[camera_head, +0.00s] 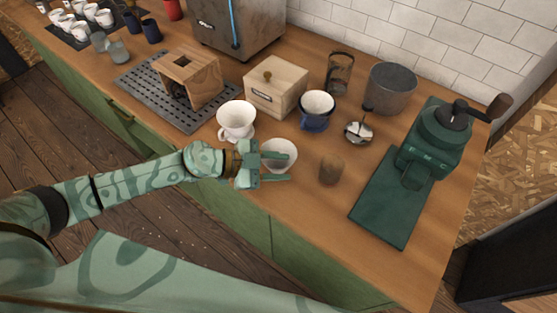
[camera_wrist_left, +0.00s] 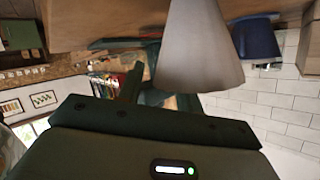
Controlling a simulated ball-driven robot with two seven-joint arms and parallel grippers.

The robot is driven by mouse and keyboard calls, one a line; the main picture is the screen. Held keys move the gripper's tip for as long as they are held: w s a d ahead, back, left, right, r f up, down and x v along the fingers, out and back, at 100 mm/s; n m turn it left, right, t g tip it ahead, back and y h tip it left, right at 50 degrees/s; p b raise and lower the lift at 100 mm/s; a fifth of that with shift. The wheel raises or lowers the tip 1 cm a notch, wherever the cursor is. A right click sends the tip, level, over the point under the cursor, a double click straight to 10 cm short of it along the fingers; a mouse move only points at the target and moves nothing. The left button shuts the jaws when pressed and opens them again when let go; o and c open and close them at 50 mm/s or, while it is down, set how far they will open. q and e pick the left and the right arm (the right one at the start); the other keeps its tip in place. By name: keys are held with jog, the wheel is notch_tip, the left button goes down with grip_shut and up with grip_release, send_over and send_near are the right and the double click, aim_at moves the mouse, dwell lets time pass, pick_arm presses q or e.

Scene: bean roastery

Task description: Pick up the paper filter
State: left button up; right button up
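The paper filter (camera_head: 284,149), a small white cone open at the top, is near the counter's front edge. It also shows large and close in the left wrist view (camera_wrist_left: 198,45). My left gripper (camera_head: 272,168) is at the filter, its two fingers visibly apart. The finger farther from the front edge crosses in front of part of the filter; the nearer finger is clear of it. I cannot tell whether either finger touches the filter. My right gripper is not in view.
A white cup (camera_head: 236,119) stands just left of the filter, with a blue dripper (camera_head: 316,111) behind. A brown cup (camera_head: 331,170) is to the right, then a green grinder (camera_head: 437,137). A wooden box (camera_head: 274,91) stands behind. The counter's front strip is clear.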

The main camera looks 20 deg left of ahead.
pick_arm(q)
grip_shut()
